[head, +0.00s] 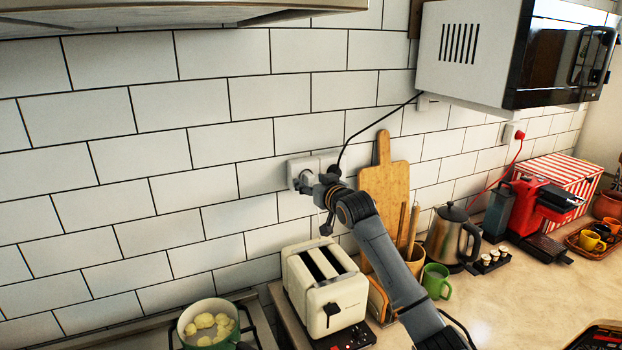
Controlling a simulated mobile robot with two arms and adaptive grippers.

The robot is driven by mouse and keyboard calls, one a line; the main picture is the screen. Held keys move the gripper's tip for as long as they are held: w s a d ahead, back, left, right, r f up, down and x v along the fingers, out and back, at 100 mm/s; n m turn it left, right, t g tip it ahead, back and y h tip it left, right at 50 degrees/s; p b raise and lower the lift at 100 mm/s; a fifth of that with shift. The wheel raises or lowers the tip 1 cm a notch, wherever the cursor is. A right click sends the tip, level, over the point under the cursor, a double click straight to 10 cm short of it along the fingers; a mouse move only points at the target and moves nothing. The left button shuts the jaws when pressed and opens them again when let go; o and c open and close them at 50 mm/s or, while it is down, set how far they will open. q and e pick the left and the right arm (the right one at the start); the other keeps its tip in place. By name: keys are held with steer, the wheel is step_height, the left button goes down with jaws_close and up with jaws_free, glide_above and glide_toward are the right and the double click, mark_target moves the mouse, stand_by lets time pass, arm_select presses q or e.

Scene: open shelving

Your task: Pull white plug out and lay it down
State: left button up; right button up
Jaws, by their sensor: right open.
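A white double wall socket (328,160) is on the tiled wall above the toaster. A white plug (303,178) appears to sit in its left half, partly covered by my right gripper. My right gripper (308,186) is at the plug with its jaws open; the view is too small to tell whether its fingers touch the plug. A black plug (333,171) with a black cable running up to the microwave is in the right half, close beside the gripper. My left gripper is not in view.
A cream toaster (325,287) stands below the socket. A wooden cutting board (384,180) leans on the wall at right, near my arm. A green mug (436,281) and a steel kettle (452,238) stand further right. A pot (209,322) is on the stove at lower left.

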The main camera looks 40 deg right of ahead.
steer(key=shift+w+d+f, duration=0.1)
steer(key=shift+w, duration=0.25)
steer(key=shift+c, duration=0.5)
jaws_close()
steer(key=f+p+v, duration=0.1)
steer(key=p+v, duration=0.1)
steer(key=v, duration=0.4)
stand_by(0.8)
steer(key=shift+s, duration=0.1)
stand_by(0.4)
